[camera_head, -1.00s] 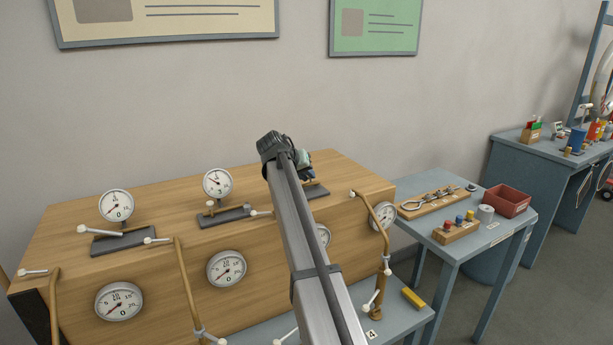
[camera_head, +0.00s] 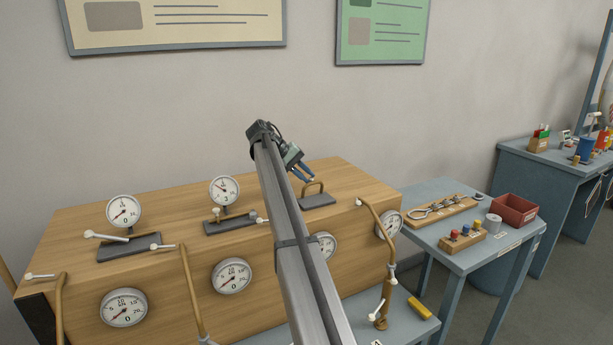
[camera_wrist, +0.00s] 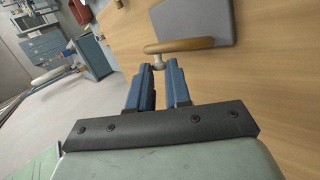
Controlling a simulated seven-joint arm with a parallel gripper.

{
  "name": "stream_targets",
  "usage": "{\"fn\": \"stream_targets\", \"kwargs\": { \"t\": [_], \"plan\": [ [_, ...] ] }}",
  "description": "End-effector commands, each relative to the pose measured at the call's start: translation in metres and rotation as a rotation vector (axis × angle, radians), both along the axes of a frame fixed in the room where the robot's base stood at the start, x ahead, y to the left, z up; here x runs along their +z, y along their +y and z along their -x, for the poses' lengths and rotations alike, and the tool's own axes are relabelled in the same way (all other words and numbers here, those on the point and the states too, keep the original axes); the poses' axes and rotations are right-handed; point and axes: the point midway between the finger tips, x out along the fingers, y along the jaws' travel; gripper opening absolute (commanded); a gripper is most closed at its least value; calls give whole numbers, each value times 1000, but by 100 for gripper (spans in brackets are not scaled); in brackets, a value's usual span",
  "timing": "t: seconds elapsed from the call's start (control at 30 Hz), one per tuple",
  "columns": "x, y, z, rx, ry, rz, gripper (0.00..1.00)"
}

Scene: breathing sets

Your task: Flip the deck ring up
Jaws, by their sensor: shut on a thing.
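The deck ring (camera_head: 315,185) is a small brass loop standing up from a dark grey plate (camera_head: 322,201) on top of the wooden cabinet. In the wrist view its brass bar (camera_wrist: 185,45) lies just beyond the fingertips, with the grey plate (camera_wrist: 215,20) behind it. My gripper (camera_head: 303,175) is above and left of the plate, its blue fingers pointing down to the right at the ring's left end. In the wrist view my gripper (camera_wrist: 158,72) has its fingers close about a small pale end piece of the ring. The exact contact is partly hidden.
Gauges, including one on the cabinet top (camera_head: 224,190), and white-knobbed levers (camera_head: 107,237) stand to the left. A curved brass pipe (camera_head: 386,240) rises at the cabinet's right end. A side table holds a red bin (camera_head: 516,209). Air above the cabinet is free.

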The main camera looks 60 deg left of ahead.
Motion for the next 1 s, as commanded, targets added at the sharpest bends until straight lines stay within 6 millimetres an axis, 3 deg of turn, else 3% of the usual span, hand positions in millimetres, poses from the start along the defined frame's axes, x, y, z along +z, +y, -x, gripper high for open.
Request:
{"fn": "stream_targets", "kwargs": {
  "t": [0.63,0.67,0.9,1.0],
  "plan": [
    [-2,3,2,0,3,52,0],
    [-2,3,2,0,3,52,20],
    [-2,3,1,0,1,51,43],
    [-2,3,1,0,1,49,44]
  ]
}}
